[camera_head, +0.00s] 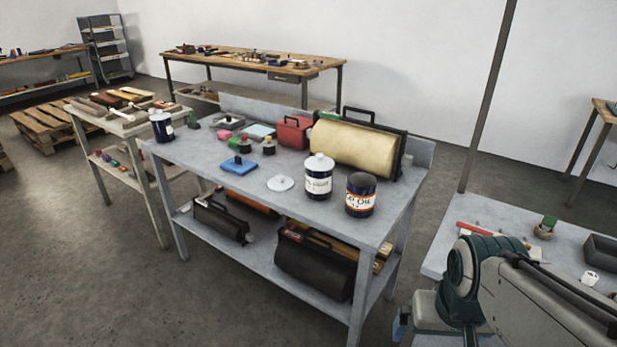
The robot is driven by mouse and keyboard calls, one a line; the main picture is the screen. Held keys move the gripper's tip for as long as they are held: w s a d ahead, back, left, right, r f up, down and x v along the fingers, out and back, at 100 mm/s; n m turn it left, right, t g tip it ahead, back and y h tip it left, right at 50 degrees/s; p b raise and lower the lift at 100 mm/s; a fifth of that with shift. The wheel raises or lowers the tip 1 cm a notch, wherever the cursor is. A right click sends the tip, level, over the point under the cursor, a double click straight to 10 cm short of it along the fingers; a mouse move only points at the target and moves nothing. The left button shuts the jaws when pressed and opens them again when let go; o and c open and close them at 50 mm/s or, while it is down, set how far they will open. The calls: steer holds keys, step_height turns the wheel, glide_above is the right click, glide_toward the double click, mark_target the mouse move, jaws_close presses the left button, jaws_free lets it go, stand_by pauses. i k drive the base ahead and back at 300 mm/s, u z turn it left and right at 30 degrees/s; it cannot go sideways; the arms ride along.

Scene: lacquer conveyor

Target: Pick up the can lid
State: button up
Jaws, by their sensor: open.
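The can lid (281,183) is a flat, round, pale grey-white disc with a small knob in the middle. It lies on the grey metal workbench (215,187), left of a white-labelled can (318,178) with a white top. A dark can (361,197) with a white and orange label and a dark top stands right of that can, near the bench's right end. My arm shows at the lower right, well away from the lid. No fingertips of my gripper can be made out.
A dark blue can (162,127) is at the left end. Open floor (120,270) lies in front.

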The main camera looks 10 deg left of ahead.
mark_target(280, 183)
steer(key=z, duration=0.25)
steer(key=i, duration=0.55)
steer(key=u, duration=1.1)
steer(key=i, duration=0.45)
steer(key=u, duration=0.15)
